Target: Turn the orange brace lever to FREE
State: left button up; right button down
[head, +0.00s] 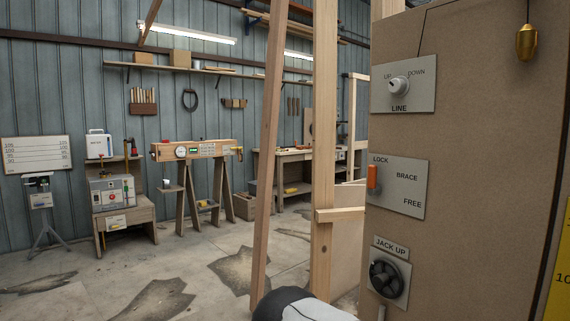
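The orange brace lever (373,177) shows in the head view on the left edge of a grey plate (405,194). The plate is marked LOCK at upper left, BRACE in the middle and FREE at lower right. The lever stands upright just under the word LOCK, away from FREE. Nothing touches it. Neither of my grippers is in view.
The plate is on a tan panel (480,130). Above it is a LINE knob (398,86); below is a black JACK UP handwheel (384,279). A brass plumb weight (527,42) hangs at upper right. Wooden posts (323,140) stand left of the panel.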

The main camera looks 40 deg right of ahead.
aim_at(372, 189)
jog(key=i+z, duration=0.45)
jog(key=i+j+z, duration=0.2)
jog(key=z, duration=0.2)
jog(key=i+j+z, duration=0.3)
jog(key=z, duration=0.15)
jog(key=i+j+z, duration=0.4)
jog(key=j+z, duration=0.45)
jog(key=i+j+z, duration=0.2)
jog(key=j+z, duration=0.65)
jog(key=j, duration=0.1)
